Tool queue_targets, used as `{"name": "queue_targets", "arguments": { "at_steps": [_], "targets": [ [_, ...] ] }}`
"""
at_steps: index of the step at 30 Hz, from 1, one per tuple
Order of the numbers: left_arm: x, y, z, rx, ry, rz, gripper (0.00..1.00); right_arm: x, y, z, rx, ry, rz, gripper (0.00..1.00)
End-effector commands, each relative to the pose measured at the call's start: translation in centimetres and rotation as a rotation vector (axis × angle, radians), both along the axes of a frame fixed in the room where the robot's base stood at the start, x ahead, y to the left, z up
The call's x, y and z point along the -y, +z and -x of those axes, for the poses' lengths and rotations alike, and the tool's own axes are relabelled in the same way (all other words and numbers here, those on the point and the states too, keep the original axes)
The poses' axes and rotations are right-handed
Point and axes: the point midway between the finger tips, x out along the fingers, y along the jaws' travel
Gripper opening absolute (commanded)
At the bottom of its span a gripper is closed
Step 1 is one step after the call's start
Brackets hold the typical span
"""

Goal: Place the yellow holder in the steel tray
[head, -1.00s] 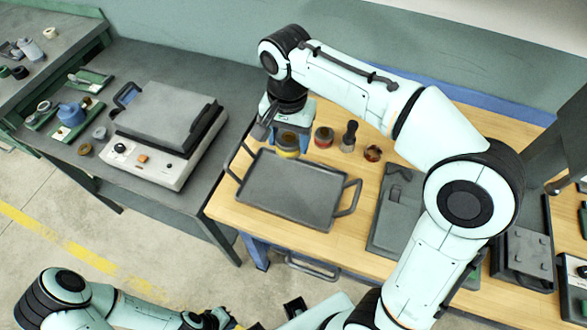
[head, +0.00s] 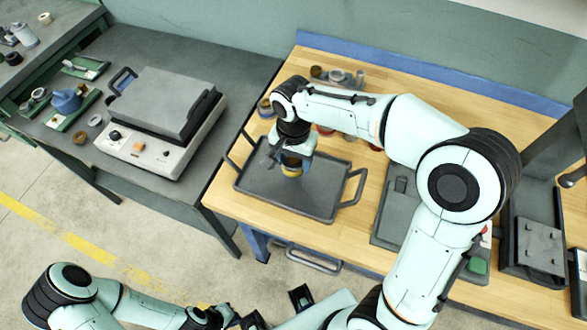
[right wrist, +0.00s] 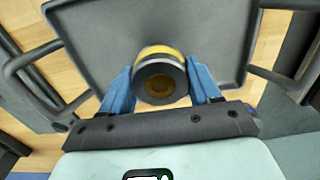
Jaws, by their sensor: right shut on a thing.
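The yellow holder (head: 291,168), a short round piece with a dark rim and a brown inside, is between the fingers of my right gripper (head: 288,163). In the right wrist view the holder (right wrist: 159,54) shows its yellow side, with a blue finger on each side. My right gripper is shut on it, over the steel tray (head: 262,187), a grey tray with two handles. I cannot tell whether the holder touches the tray floor. The tray's bare surface also shows in the right wrist view (right wrist: 110,30). My left gripper (head: 225,318) is low at the bottom edge, its fingers unclear.
Several small containers (head: 266,107) stand behind the tray, partly hidden by my right arm. A grey press-like machine (head: 165,110) is on the dark bench to the left. A grey flat case (head: 392,215) lies right of the tray on the wooden table (head: 350,245).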

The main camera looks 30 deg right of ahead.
Motion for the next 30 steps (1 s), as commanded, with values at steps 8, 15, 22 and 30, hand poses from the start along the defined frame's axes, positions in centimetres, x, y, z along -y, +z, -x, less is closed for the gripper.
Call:
{"name": "queue_targets", "arguments": {
  "at_steps": [8, 15, 22, 30],
  "targets": [
    [0.0, -0.5, 0.2, -0.002, 0.000, 0.000, 0.00, 0.0, -3.2, 0.0, -0.002, 0.000, 0.001, 0.00],
    [0.0, -0.6, 0.3, -0.003, 0.000, 0.000, 0.00, 0.0, -4.4, -0.1, 0.004, -0.001, 0.000, 0.00],
    [0.0, -0.7, 0.4, -0.003, 0.000, 0.000, 0.00, 0.0, -4.5, 0.0, 0.002, -0.001, -0.001, 0.00],
    [0.0, -0.8, 0.4, -0.004, 0.000, 0.000, 0.00, 0.0, -4.8, 0.0, 0.000, 0.000, 0.000, 0.87]
  ]
}}
